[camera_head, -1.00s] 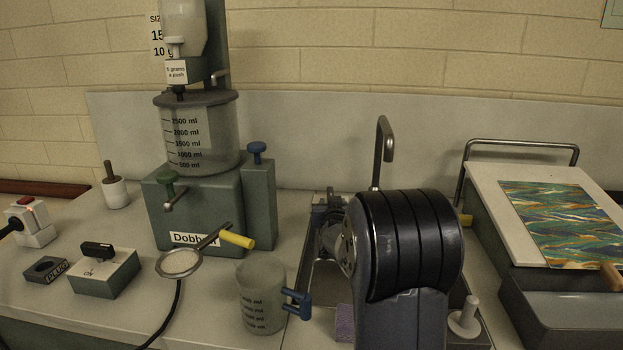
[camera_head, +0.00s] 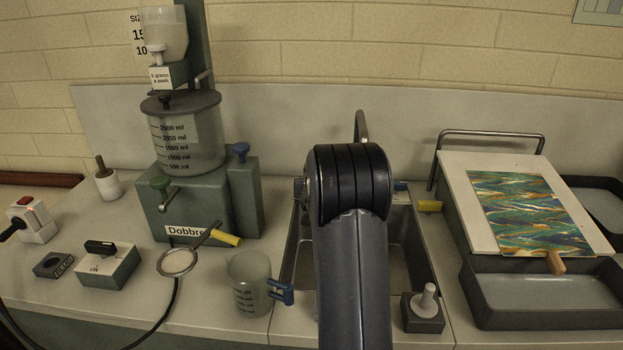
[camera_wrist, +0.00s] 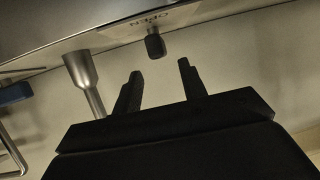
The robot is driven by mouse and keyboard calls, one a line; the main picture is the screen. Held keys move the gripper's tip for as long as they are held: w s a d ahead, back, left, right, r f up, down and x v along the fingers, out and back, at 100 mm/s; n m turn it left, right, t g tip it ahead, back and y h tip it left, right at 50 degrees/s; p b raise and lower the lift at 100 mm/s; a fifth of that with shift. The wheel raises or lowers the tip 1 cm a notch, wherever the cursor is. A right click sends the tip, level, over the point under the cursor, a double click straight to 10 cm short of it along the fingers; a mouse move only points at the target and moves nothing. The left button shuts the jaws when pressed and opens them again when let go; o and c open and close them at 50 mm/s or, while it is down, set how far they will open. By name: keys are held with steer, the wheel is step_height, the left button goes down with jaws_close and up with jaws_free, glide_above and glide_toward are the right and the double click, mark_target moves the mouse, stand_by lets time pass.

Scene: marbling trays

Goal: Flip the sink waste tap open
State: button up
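The knob is just beyond the fingertips, with no contact visible. In the head view the sink (camera_head: 411,240) lies around and behind my arm, which hides my gripper and the tap.
A metal cylinder (camera_wrist: 84,82) stands close left of the fingers in the wrist view. A faucet (camera_head: 361,126) rises behind.

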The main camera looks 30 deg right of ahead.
steer(key=shift+p+x, duration=0.55)
steer(key=shift+x, duration=2.9)
jaws_close()
